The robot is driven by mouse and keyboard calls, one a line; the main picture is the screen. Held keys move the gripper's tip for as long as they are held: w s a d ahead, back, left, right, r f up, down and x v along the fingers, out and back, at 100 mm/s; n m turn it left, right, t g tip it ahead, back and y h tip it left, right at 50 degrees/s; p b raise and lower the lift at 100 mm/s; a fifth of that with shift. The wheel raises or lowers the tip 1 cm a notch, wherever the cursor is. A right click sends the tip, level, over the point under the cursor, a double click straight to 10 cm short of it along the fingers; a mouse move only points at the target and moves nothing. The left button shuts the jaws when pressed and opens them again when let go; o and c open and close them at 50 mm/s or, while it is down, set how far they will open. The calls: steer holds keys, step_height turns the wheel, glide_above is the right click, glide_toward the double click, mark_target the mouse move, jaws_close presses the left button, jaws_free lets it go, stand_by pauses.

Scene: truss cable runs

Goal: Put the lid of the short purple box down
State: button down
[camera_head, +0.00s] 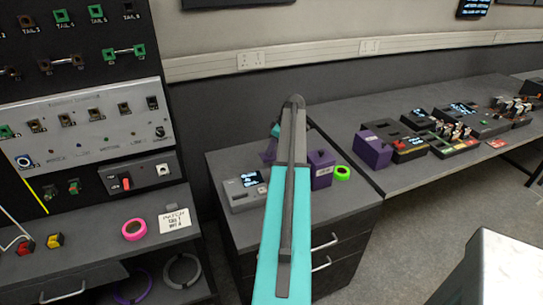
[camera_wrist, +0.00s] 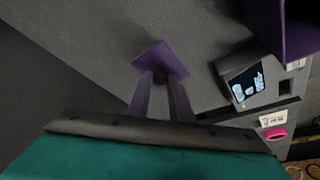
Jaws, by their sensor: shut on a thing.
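My gripper (camera_wrist: 156,76) is shut on a small purple lid (camera_wrist: 160,60), held at the fingertips over a grey surface. Whether the lid touches that surface is unclear. A purple box (camera_head: 321,168) with a pale label stands on the grey drawer cabinet, right of my arm. A purple box also shows at the upper right of the wrist view (camera_wrist: 290,28). Another purple box (camera_head: 373,150) stands at the near left end of the bench.
A grey device with a screen (camera_head: 245,190) is on the cabinet left of my arm. A green tape roll (camera_head: 342,173) lies beside the purple box. The bench (camera_head: 425,178) holds several devices. A panel rack stands at left, with a pink tape roll (camera_head: 134,229) on its shelf.

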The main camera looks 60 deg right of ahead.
mark_target(272, 156)
steer(key=shift+f, duration=0.4)
steer(key=shift+f, duration=0.1)
steer(key=shift+f+p, duration=0.6)
steer(key=shift+f, duration=1.2)
steer(key=shift+s+f, duration=0.1)
steer(key=shift+f, duration=0.1)
steer(key=c, duration=1.6)
jaws_free()
steer(key=shift+r, duration=0.15)
steer(key=shift+r, duration=0.15)
steer(key=shift+b+v, duration=1.4)
steer(key=shift+v, duration=4.55)
